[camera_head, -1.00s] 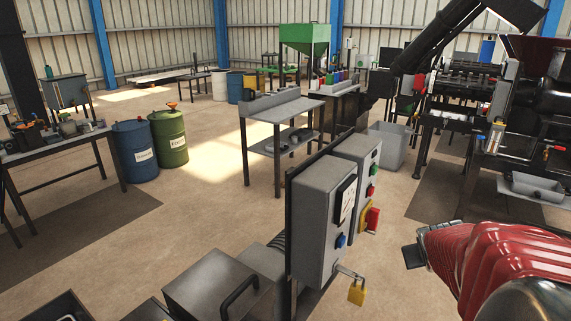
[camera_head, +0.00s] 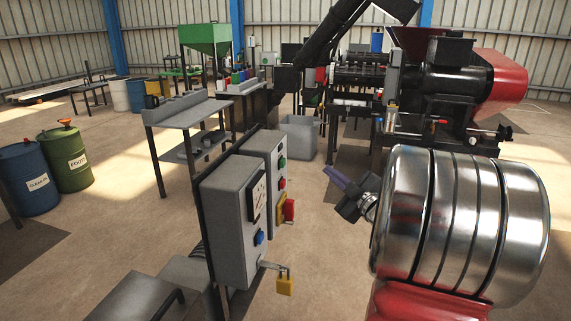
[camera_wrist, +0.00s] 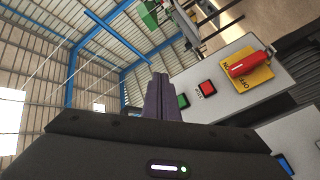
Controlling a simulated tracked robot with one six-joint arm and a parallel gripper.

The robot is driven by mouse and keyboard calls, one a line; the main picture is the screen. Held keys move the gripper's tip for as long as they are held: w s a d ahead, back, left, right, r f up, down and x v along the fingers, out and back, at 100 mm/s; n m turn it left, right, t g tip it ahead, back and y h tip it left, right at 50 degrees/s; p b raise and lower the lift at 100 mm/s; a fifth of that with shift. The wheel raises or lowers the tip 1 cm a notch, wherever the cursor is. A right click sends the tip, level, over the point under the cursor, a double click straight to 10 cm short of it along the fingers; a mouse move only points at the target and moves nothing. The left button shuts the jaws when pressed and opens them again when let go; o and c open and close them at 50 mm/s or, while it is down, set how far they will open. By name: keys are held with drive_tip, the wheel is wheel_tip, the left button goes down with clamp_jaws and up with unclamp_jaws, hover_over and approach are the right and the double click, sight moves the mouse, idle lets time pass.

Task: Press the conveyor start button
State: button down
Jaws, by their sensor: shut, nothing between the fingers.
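The control box (camera_head: 262,165) carries a green button (camera_head: 283,162) at the top, a red button (camera_head: 282,183) below it, and a red rotary switch (camera_head: 289,209) on a yellow plate at the bottom. In the wrist view the green button (camera_wrist: 183,100) shows just right of my fingertips, then the red button (camera_wrist: 207,88) and the red switch (camera_wrist: 250,64). I cannot read a label naming the conveyor start button. My gripper (camera_head: 335,176) is shut and empty, with purple fingers, to the right of the box in the head view and apart from it.
A grey bin (camera_head: 299,138) and a workbench (camera_head: 188,112) are behind. Floor shows between the boxes and my arm.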

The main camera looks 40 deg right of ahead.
sight(284, 163)
drive_tip(key=shift+a+r+n+y, duration=0.3)
drive_tip(key=shift+a+r, duration=0.1)
drive_tip(key=shift+w, duration=0.1)
drive_tip(key=w+a, duration=0.5)
drive_tip(key=w, duration=0.2)
drive_tip(key=shift+a, duration=0.2)
drive_tip(key=shift+a, duration=0.1)
idle(2.2)
drive_tip(key=shift+w+a, duration=0.15)
drive_tip(key=shift+w, duration=0.1)
drive_tip(key=shift+w+a, duration=0.3)
drive_tip(key=shift+w, duration=0.05)
idle(1.0)
drive_tip(key=shift+s+d, duration=0.55)
drive_tip(key=shift+s, duration=0.15)
